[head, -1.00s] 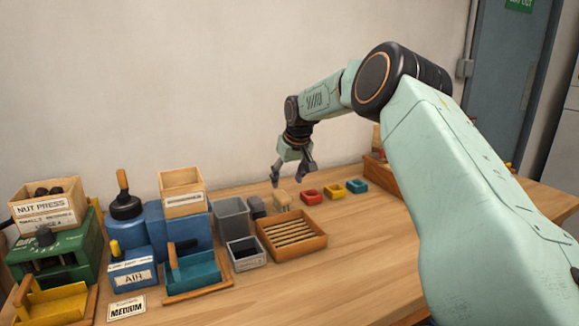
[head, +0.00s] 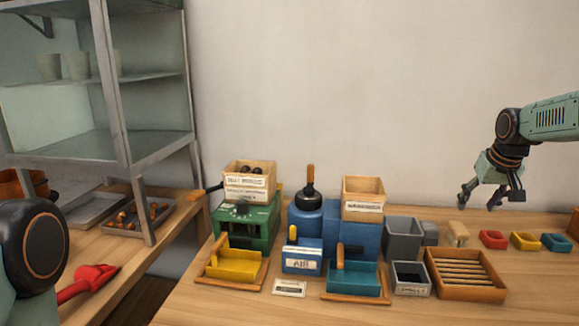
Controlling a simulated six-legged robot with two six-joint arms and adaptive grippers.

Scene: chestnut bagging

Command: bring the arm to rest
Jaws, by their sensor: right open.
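My right arm (head: 548,120) comes in from the right edge. Its gripper (head: 477,208) hangs fingers down above the back right of the workbench, behind the red and yellow small trays. The fingers are apart and nothing is between them. Part of my left arm (head: 32,250) shows at the lower left edge; its gripper is not in view.
The workbench (head: 240,308) holds a green nut press (head: 262,222), a blue air machine (head: 352,240), a grey bin (head: 403,238), a slatted wooden tray (head: 465,292) and small trays (head: 493,239). A metal shelf (head: 140,165) and a red object (head: 90,282) are at left.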

